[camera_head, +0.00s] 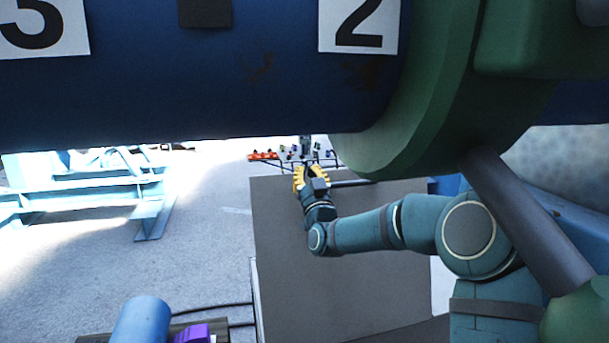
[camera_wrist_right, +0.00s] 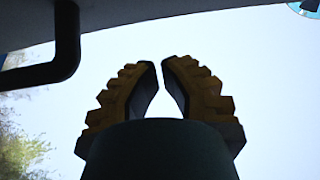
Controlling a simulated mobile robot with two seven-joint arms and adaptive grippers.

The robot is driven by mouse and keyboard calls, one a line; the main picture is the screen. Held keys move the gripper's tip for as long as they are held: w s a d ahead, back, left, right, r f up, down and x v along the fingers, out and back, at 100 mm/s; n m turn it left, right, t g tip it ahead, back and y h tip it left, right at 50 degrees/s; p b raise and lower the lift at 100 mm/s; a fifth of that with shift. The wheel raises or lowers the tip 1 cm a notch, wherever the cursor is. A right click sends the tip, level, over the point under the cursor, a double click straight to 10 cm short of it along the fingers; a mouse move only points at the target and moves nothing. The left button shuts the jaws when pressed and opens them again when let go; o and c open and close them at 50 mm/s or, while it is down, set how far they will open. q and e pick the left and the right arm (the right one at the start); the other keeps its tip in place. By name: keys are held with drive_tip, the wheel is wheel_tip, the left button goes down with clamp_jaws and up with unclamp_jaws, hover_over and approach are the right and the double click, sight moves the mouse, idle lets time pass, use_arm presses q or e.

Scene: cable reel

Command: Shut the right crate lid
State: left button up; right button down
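A broad flat grey-brown panel (camera_head: 300,270) fills the lower middle of the head view; I cannot tell for sure whether it is the right crate lid. My right gripper (camera_head: 311,168) is over the panel's far edge, its yellow fingers pointing away. In the right wrist view my right gripper (camera_wrist_right: 160,62) has its ridged fingertips nearly together, with a thin gap and nothing held. A dark bent bar (camera_wrist_right: 66,50) is left of the fingers, apart from them, below a grey surface (camera_wrist_right: 140,14). No crate label shows. My left gripper is not in view.
A large blue drum (camera_head: 200,95) with number plates and a green reel flange (camera_head: 420,130) hang close above my right arm. A rack with small coloured items (camera_head: 263,156) is beyond the gripper. A light-blue steel frame (camera_head: 90,190) stands left. Floor between is clear.

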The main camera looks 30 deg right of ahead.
drive_tip(key=w, duration=0.1)
drive_tip(key=w+f, duration=0.1)
drive_tip(key=shift+w+d+f, duration=0.1)
drive_tip(key=shift+w+d, duration=0.2)
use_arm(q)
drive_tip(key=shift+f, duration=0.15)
use_arm(e)
drive_tip(key=shift+w, duration=0.2)
